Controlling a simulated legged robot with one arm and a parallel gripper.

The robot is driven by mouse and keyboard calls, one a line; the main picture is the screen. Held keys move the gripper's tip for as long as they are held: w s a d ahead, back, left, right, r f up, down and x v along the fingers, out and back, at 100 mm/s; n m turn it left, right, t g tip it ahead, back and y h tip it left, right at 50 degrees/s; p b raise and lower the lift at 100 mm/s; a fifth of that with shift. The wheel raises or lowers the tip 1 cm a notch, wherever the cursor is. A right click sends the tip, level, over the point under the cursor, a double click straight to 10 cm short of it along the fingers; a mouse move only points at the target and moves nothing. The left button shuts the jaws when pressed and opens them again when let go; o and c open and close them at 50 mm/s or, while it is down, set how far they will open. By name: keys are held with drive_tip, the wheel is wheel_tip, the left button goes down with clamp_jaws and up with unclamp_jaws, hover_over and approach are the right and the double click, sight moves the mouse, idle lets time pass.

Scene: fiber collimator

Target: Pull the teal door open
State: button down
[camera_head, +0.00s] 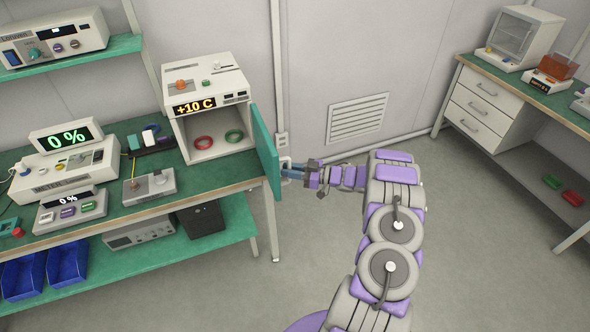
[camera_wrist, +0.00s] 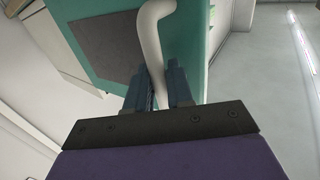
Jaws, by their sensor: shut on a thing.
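The teal door (camera_head: 264,150) of the white box (camera_head: 204,66) stands open, swung out to the right of the box, with the inside showing. In the wrist view the teal door (camera_wrist: 88,22) fills the top, with a dark panel (camera_wrist: 104,45) on its face. A pale curved handle (camera_wrist: 150,38) stands out from the door. My gripper (camera_head: 288,169) is at the door's outer face, shut on the handle. In the wrist view my gripper's fingers (camera_wrist: 164,86) sit on either side of the handle.
Inside the box lie a red ring (camera_head: 203,142) and a green ring (camera_head: 234,135). The box stands on a green-topped bench (camera_head: 225,176) with several instruments. A drawer bench (camera_head: 500,100) stands at the right. The floor (camera_head: 460,220) between the benches is clear.

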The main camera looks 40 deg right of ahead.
drive_tip(key=shift+w+r, duration=0.2)
drive_tip(key=shift+s+d, duration=0.1)
drive_tip(key=shift+d, duration=0.45)
drive_tip(key=c, duration=1.4)
unclamp_jaws()
drive_tip(key=shift+d+f, duration=0.1)
drive_tip(key=shift+o, duration=1.1)
drive_tip(key=shift+w+f, duration=0.15)
drive_tip(key=shift+w, duration=0.1)
drive_tip(key=shift+s+a, duration=0.25)
drive_tip(key=p+v, duration=0.2)
drive_tip(key=v, duration=1.5)
drive_tip(key=shift+d+p, duration=0.2)
drive_tip(key=shift+p, duration=0.2)
